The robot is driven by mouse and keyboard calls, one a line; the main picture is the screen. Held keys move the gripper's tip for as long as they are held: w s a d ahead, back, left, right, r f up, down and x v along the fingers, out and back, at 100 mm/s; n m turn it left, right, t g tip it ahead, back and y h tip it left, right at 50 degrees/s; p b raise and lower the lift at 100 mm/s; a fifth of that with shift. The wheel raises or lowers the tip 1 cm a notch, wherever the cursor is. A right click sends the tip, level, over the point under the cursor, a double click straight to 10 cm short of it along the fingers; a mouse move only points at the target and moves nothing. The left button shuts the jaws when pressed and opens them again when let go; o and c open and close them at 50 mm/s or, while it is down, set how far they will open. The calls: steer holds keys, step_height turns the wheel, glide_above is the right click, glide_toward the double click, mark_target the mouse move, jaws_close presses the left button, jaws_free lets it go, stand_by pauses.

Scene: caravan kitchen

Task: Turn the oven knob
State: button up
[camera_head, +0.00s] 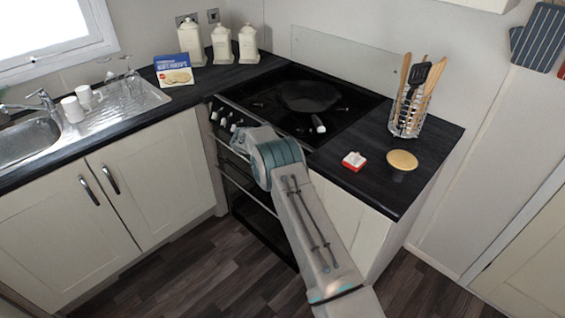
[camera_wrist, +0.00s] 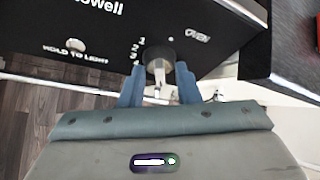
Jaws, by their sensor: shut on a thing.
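The oven (camera_head: 250,208) is a black built-in cooker with a row of silver knobs along its upper front. My gripper (camera_wrist: 160,72) is at the right part of this control panel. In the wrist view its two blue fingers sit on either side of the oven knob (camera_wrist: 158,54), which has a dark round base and a silver grip. The gripper is shut on this knob, beside the printed word OVEN and several numbers. In the head view my wrist and arm hide this knob.
A dark pan (camera_head: 308,96) sits on the black hob. On the right counter are a utensil holder (camera_head: 407,122), a small red and white item (camera_head: 354,160) and a round yellow-topped item (camera_head: 402,160). Cabinets flank the oven. The floor (camera_head: 185,262) in front is clear.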

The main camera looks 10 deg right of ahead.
steer(key=o, duration=1)
steer(key=shift+d, duration=0.1)
steer(key=shift+c, duration=0.2)
steer(key=b+v, duration=0.2)
steer(key=v, duration=1.2)
steer(key=shift+b, duration=0.35)
steer(key=shift+f, duration=0.1)
